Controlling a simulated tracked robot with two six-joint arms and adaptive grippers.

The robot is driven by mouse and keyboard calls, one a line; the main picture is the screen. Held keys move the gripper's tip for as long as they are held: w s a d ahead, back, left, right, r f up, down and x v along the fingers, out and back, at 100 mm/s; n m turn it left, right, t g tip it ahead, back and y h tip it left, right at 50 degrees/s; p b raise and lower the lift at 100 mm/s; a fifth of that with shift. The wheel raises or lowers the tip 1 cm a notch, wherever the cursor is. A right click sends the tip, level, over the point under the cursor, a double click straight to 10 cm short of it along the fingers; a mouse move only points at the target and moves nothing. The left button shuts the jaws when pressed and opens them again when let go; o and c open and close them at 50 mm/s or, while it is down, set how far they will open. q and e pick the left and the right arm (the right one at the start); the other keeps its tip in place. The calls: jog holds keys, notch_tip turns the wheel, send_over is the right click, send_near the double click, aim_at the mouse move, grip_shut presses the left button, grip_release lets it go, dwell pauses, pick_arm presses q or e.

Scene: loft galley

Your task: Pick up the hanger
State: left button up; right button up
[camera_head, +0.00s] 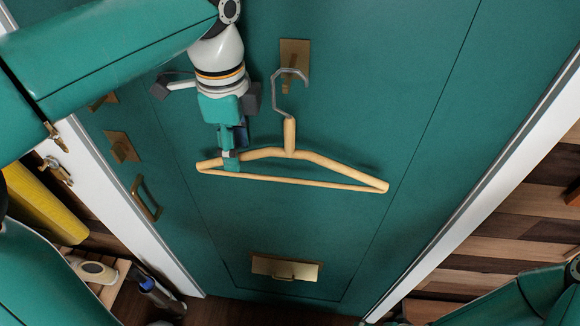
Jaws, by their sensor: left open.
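The hanger (289,150) is light wood with a grey metal hook (276,95). It hangs from a brass hook plate (294,54) on a teal door, its wooden bar tilted down to the right. My left gripper (231,160) comes down from above, with its fingertips at the hanger's left shoulder, overlapping the wood in the picture. The gripper is open; I cannot tell whether its fingers touch the wood. It covers a small part of the hanger's left side. My right gripper is not in view.
More brass hook plates (121,147) and a brass handle (146,198) are on the left of the door. A brass plate (285,268) sits low on it. The door surface right of the hanger is clear.

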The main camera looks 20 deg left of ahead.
pick_arm(q)
notch_tip(320, 180, down, 5)
jog(key=shift+s+a+r, duration=0.1)
jog(key=shift+s, duration=0.05)
jog(key=shift+c, duration=0.4)
grip_shut()
